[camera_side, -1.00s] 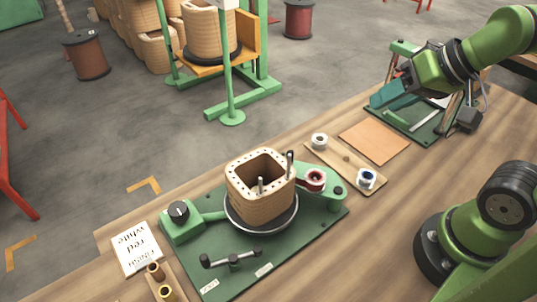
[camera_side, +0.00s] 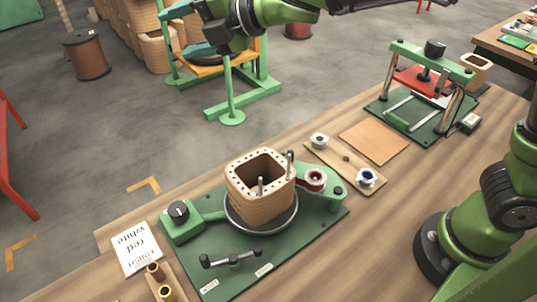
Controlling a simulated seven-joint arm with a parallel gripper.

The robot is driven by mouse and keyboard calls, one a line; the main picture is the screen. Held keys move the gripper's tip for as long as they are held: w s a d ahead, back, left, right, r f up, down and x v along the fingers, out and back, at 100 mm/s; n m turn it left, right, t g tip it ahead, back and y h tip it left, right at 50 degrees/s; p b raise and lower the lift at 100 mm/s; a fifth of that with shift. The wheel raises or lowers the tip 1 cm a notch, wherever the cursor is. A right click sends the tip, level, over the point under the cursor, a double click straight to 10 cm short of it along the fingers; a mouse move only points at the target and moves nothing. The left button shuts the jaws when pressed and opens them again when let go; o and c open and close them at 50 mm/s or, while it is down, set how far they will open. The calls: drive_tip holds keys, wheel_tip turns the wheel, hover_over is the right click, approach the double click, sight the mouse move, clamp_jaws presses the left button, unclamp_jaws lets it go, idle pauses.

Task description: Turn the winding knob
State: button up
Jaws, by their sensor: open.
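A black knob (camera_side: 178,210) with a pale mark sits on a green box at the left end of the green winding fixture (camera_side: 203,262). The wound tan square coil former (camera_side: 262,190) stands on a round plate in the middle of the fixture. A black double-ended handle (camera_side: 232,258) lies at the front of the fixture. My gripper (camera_side: 172,30) is at the top of the view, high above and well apart from the knob. Its teal fingers are spread apart and point left, with nothing seen between them. Part of the arm is cut off by the top edge.
A card (camera_side: 137,248) with writing and small spools (camera_side: 157,271) lie left of the fixture. A wooden strip (camera_side: 345,160) with rolls and an orange pad (camera_side: 374,142) lie to the right. A green and red press (camera_side: 425,85) stands farther back. The air above the knob is clear.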

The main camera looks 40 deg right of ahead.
drive_tip(key=s+a+f+n+g+y, duration=0.2)
drive_tip(key=a+n+g, duration=0.1)
drive_tip(key=a+n, duration=0.45)
drive_tip(key=n+g+h, duration=0.1)
drive_tip(key=n+g, duration=0.5)
drive_tip(key=n, duration=0.5)
hover_over(178, 208)
drive_tip(key=w+d, duration=0.1)
drive_tip(key=w, duration=0.2)
wheel_tip(178, 208, down, 6)
drive_tip(key=f, duration=0.1)
drive_tip(key=s+d+f+n+g+h, duration=0.35)
drive_tip(key=d+n+h, duration=0.2)
drive_tip(key=n, duration=0.25)
drive_tip(key=shift+t+y, duration=0.25)
drive_tip(key=shift+t, duration=0.2)
drive_tip(key=x, duration=1.6)
drive_tip(key=shift+w+d+f, duration=0.1)
drive_tip(key=shift+w+f, duration=0.15)
drive_tip(key=shift+c, duration=0.3)
drive_tip(key=c, duration=1)
